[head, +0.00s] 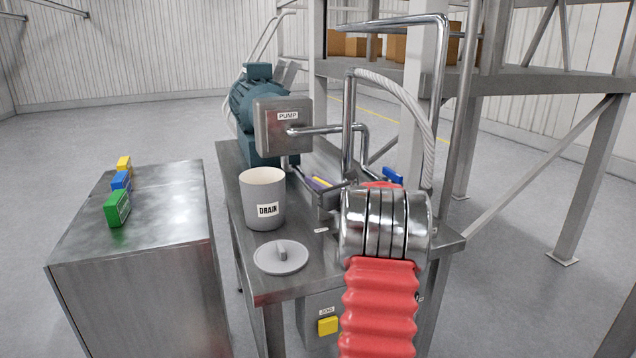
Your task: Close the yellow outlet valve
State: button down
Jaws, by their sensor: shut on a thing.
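My arm, with red ribbed links and a chrome joint, reaches up from the bottom over the right half of the steel table (265,287). My gripper's fingers are hidden behind the chrome joint, so what they touch does not show. A small yellow lever-like part (320,183) with a purple strip lies by the pipework, left of the chrome joint. I cannot tell if it is the outlet valve's handle or how it is turned. A blue handle (393,175) shows just beyond the joint.
A pump (283,125) stands at the back. A drain bucket (263,199) and grey lid (282,256) are on the table. A yellow part (328,326) is on the box below. A cabinet (135,264) carries three coloured blocks. Pipes and a hose (407,100) rise behind my arm.

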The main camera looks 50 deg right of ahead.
jog(key=n+y, duration=0.2)
jog(key=a+n+y, duration=0.1)
jog(key=y, duration=0.2)
jog(key=n+y, duration=0.2)
jog(key=y, duration=0.1)
jog(key=shift+a+r+n, duration=0.2)
jog(key=shift+a+n, duration=0.1)
jog(key=shift+a, duration=0.05)
jog(key=shift+a+n+g+y, duration=0.15)
jog(key=shift+n+y, duration=0.25)
jog(key=shift+y, duration=0.35)
jog(key=shift+a+n+g+y, duration=0.15)
jog(key=shift+n+y, duration=0.25)
jog(key=shift+y, duration=0.35)
jog(key=shift+a+r+n+y, duration=0.1)
jog(key=shift+a+n+y, duration=0.05)
jog(key=shift+n+y, duration=0.55)
jog(key=shift+s+n+g+y, duration=0.1)
jog(key=shift+n+g+y, duration=0.3)
jog(key=shift+g+y, duration=0.3)
jog(key=shift+s+a+n+g+y, duration=0.2)
jog(key=shift+n+g+y, duration=0.25)
jog(key=shift+y, duration=0.25)
jog(key=shift+s+a+f, duration=0.1)
jog(key=shift+a+f, duration=0.05)
jog(key=shift+f, duration=0.15)
jog(key=c, duration=1.8)
grip_release()
jog(key=shift+o, duration=0.2)
